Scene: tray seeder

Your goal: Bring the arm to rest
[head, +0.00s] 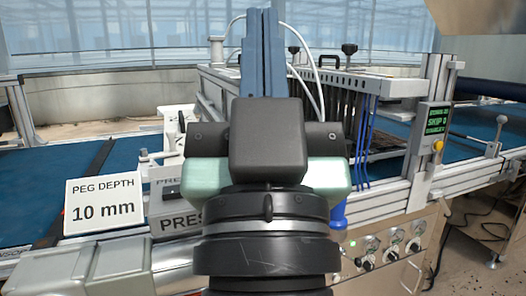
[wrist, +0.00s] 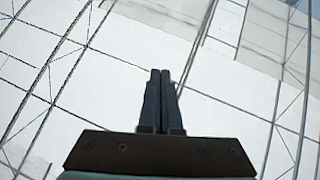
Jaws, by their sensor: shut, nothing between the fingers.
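My gripper (head: 263,52) stands upright in the middle of the head view, its blue-grey fingers pointing up and side by side. In the wrist view my gripper (wrist: 160,75) has its two dark fingers together with nothing between them. The wrist view looks toward pale panels crossed by thin dark lines, with no object near the fingertips. My gripper and wrist hide part of the machine behind them in the head view.
A sign reading "PEG DEPTH 10 mm" (head: 103,204) stands at the left by the blue belt (head: 45,170). A seeder frame with blue tubes (head: 367,140) and a small green display (head: 436,117) is at the right. Gauges and knobs (head: 372,243) sit on the front panel below.

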